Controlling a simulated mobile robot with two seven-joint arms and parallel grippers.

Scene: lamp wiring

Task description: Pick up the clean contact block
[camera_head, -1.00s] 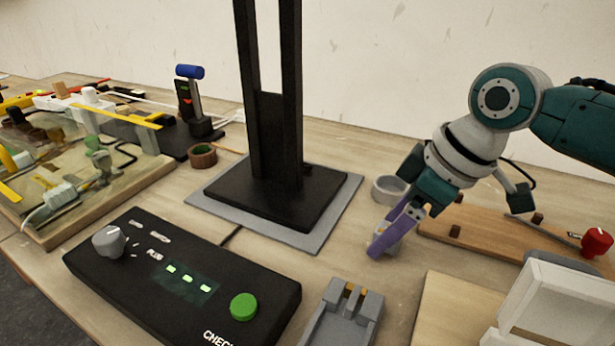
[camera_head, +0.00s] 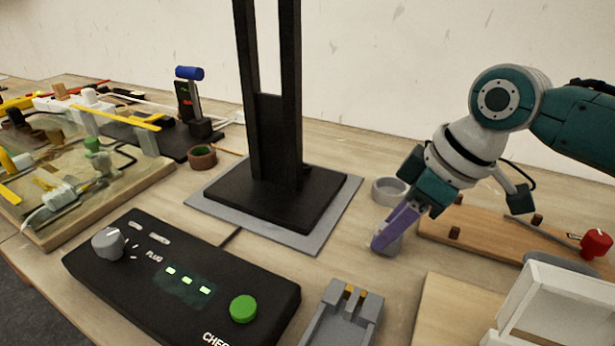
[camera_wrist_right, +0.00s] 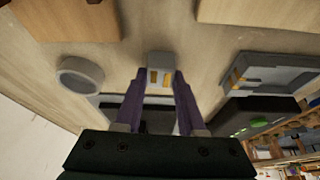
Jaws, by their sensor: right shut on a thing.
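The contact block (camera_wrist_right: 160,62) is a small light-grey block with two brass-coloured strips, seen between the fingertips in the right wrist view. In the head view only a grey bit of the block (camera_head: 393,248) shows beside the purple fingers. My right gripper (camera_head: 386,240) points down at the table right of the black stand, shut on the block; its two purple fingers (camera_wrist_right: 161,82) flank the block in the wrist view. I cannot tell whether the block touches the table. My left gripper is not in view.
A grey ring-shaped cup (camera_head: 389,191) stands just behind the gripper. A grey holder with brass contacts (camera_head: 345,312) is in front, beside the black control box (camera_head: 185,275). A wooden board (camera_head: 500,240) and white open box (camera_head: 560,300) lie right. The black stand (camera_head: 275,195) rises left.

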